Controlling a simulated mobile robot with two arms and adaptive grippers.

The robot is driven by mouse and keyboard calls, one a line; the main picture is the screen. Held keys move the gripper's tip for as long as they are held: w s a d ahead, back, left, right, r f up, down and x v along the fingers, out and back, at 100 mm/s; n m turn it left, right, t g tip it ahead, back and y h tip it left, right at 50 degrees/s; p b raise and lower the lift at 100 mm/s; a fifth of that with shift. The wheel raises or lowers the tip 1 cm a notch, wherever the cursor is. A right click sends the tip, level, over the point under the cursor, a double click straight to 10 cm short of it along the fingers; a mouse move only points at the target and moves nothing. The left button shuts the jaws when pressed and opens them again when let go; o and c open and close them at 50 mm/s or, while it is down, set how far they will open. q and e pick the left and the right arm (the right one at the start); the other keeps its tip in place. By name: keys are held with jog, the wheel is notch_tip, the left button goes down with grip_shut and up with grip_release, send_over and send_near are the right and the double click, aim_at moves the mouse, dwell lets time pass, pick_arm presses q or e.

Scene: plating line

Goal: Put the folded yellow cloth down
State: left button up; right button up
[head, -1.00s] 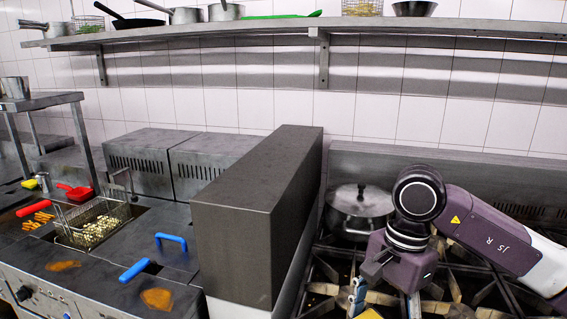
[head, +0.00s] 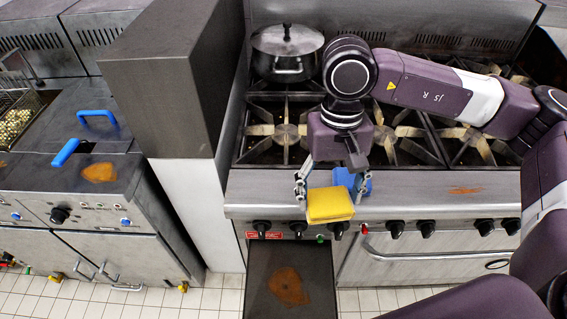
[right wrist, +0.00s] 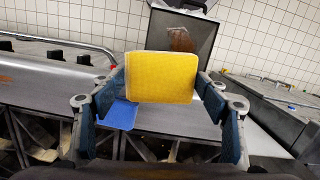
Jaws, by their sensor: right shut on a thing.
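The folded yellow cloth (head: 330,205) is a thick, soft-edged pad. It is between the fingers of my right gripper (head: 333,188), which is shut on it above the front edge of the stove (head: 460,185). In the right wrist view the cloth (right wrist: 160,78) spans the gap between the two blue-padded fingers (right wrist: 160,108). A flat blue piece (head: 347,178) lies on the stove's front ledge just behind the cloth, partly hidden by it and the gripper. It also shows in the wrist view (right wrist: 120,115). My left gripper is out of view.
A lidded pot (head: 287,52) stands on the back left burner. A dark panel with a brown stain (head: 289,265) sticks out low below the knobs. A tall grey block (head: 165,80) stands left of the stove. The ledge to the right is mostly clear.

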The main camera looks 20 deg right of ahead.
jog(key=w+a+r+m+t+y+b, duration=0.15)
jog(key=w+r+m+b, duration=0.35)
jog(key=m, duration=0.5)
jog(key=w+a+r+m+b, duration=0.2)
jog(key=w+r+m, duration=0.5)
jog(key=m, duration=0.2)
jog(key=shift+m, duration=0.3)
jog(key=f, duration=1.5)
jog(key=shift+w+a+f, duration=0.1)
jog(key=shift+w+a, duration=0.05)
jog(key=shift+w, duration=0.1)
notch_tip(320, 180, down, 4)
jog(key=shift+s+p, duration=0.1)
jog(key=shift+p, duration=0.35)
jog(key=shift+f, duration=0.3)
jog(key=o, duration=1.2)
jog(key=shift+c, duration=0.2)
jog(key=shift+r, duration=0.1)
